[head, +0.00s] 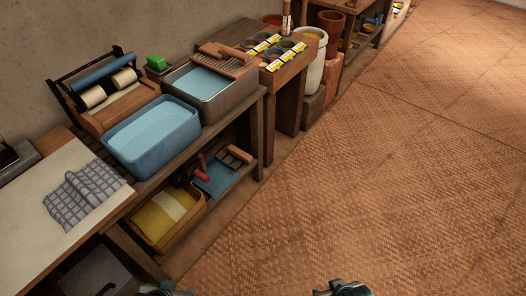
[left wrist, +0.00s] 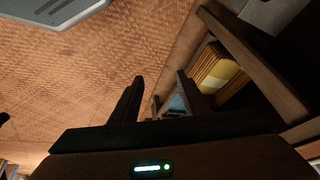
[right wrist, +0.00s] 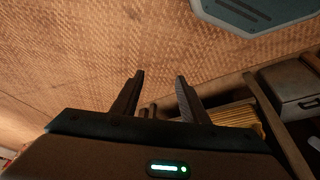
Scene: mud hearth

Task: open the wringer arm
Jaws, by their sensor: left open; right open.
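The wringer (head: 112,92) stands at the back left of the bench in the head view. It has a wooden base, pale rollers, a black frame and a blue bar across the top, tilted back toward the wall. I cannot tell which part is its arm. My left gripper (left wrist: 160,77) is open and empty in the left wrist view. My right gripper (right wrist: 160,76) is open and empty in the right wrist view. Both point over the floor beside the lower shelf, far from the wringer. In the head view only bits of my arms show at the bottom edge.
A blue basin (head: 152,137) of water stands in front of the wringer, with a metal tub (head: 213,93) to its right. A green block (head: 157,62) sits behind. A checked cloth (head: 84,195) lies on the pale left worktop. The woven floor (head: 370,170) is clear.

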